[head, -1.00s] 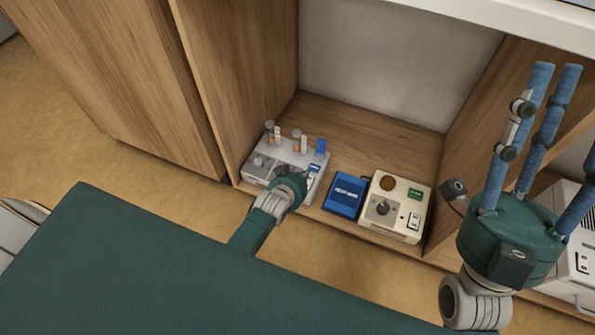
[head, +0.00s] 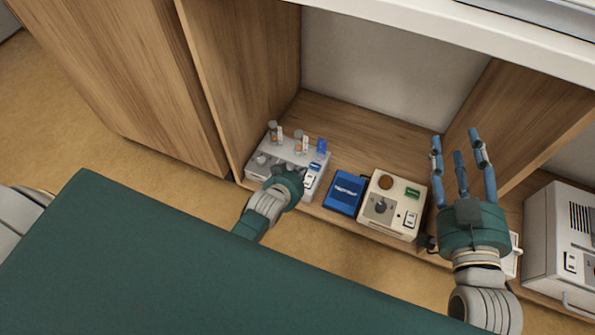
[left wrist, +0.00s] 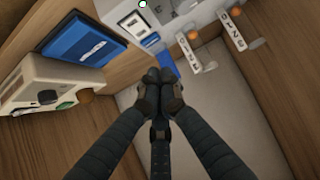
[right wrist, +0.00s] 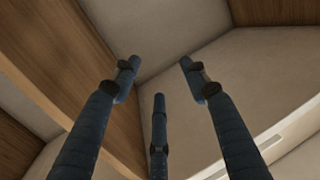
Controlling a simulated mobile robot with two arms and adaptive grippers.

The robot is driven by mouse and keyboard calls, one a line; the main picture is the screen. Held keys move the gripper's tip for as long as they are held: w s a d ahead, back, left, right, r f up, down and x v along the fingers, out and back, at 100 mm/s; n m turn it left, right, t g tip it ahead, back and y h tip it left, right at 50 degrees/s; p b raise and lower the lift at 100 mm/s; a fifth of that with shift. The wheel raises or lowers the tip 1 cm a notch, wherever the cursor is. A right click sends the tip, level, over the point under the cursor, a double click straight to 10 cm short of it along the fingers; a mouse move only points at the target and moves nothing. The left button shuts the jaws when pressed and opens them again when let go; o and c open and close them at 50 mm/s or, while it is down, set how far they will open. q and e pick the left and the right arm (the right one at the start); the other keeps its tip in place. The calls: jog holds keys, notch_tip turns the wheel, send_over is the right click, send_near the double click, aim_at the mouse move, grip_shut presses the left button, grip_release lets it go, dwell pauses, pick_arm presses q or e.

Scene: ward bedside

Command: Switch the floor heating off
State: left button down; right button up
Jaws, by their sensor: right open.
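Nothing in view is legibly marked as floor heating. A grey unit (head: 262,158) at the left of the low shelf carries small tagged fittings and a blue tab (head: 321,147). My left gripper (head: 298,172) is over its front right part. In the left wrist view its fingertips (left wrist: 158,88) are together beside the blue tab (left wrist: 168,66); contact cannot be told. A cream box (head: 391,221) with a dark knob, green label and white rocker switch stands further right. My right gripper (head: 458,147) is open and empty, right of the cream box; its spread fingers fill the right wrist view (right wrist: 158,78).
A blue box or booklet (head: 345,193) lies between the grey unit and the cream box. A white appliance (head: 547,232) with a switch stands at the far right. Wooden panels (head: 245,80) flank the shelf, and a white top (head: 450,30) overhangs it.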

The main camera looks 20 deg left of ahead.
pick_arm(q)
jog(key=v, duration=0.1)
jog(key=p+v, duration=0.1)
jog(key=v, duration=0.1)
jog(key=p+v, duration=0.1)
jog(key=shift+w+r, duration=0.15)
jog(key=shift+r, duration=0.4)
pick_arm(e)
jog(key=s+d+f+g+h, duration=0.2)
jog(key=s+f+g, duration=0.3)
jog(key=f, duration=0.6)
jog(key=shift+s+d+f+g, duration=0.15)
jog(key=shift+d+f+g, duration=0.3)
jog(key=shift+g, duration=0.15)
jog(key=shift+r, duration=0.1)
